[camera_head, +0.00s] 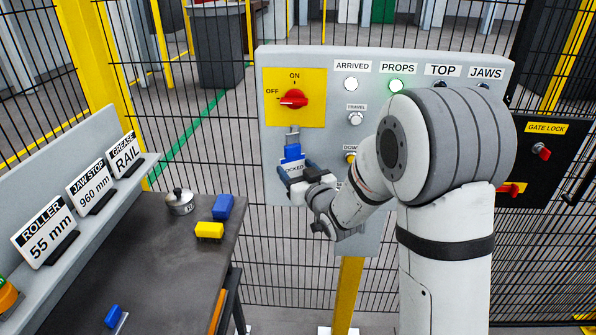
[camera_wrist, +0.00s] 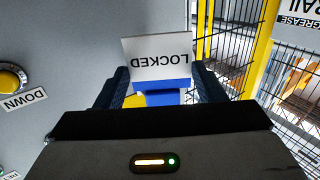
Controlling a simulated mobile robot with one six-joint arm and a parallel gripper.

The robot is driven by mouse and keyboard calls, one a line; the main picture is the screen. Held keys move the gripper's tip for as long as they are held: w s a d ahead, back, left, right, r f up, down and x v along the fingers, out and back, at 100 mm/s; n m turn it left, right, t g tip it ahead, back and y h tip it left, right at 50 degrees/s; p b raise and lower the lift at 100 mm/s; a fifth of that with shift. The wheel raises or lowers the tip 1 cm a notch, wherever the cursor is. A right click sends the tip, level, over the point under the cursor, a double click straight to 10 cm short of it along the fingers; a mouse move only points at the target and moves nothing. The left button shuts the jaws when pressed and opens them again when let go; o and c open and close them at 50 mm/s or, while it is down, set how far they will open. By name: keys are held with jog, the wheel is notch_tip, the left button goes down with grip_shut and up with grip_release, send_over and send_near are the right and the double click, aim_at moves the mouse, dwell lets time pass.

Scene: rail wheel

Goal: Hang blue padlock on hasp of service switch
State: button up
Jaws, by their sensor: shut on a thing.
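The blue padlock (camera_head: 292,153) is in my gripper (camera_head: 297,175), just below the service switch. In the wrist view the padlock (camera_wrist: 162,97) sits between the two dark fingers, with a white LOCKED tag (camera_wrist: 158,57) on it. The switch has a red knob (camera_head: 294,99), pointing towards OFF, on a yellow plate (camera_head: 312,117). The grey metal hasp (camera_head: 293,133) is under the plate, right above the padlock. The shackle and hasp overlap in the head view, so I cannot tell whether the shackle is through the hasp.
A dark bench (camera_head: 150,270) at left holds a blue block (camera_head: 223,206), a yellow block (camera_head: 209,230) and a round metal weight (camera_head: 179,203). Mesh fencing surrounds the panel.

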aim_at(299, 164)
jog(key=shift+w+d+p, duration=0.1)
jog(key=shift+w+p, duration=0.95)
jog(key=shift+w, duration=0.75)
jog(key=shift+w+f+b, duration=0.4)
jog(key=shift+f+b, duration=0.1)
jog(key=shift+b, duration=0.15)
jog(key=shift+w+f+b, duration=0.25)
jog(key=shift+w+b, duration=0.05)
jog(key=shift+b, duration=0.5)
jog(key=o, duration=1)
jog(key=shift+r, duration=0.1)
jog(key=shift+c, duration=0.2)
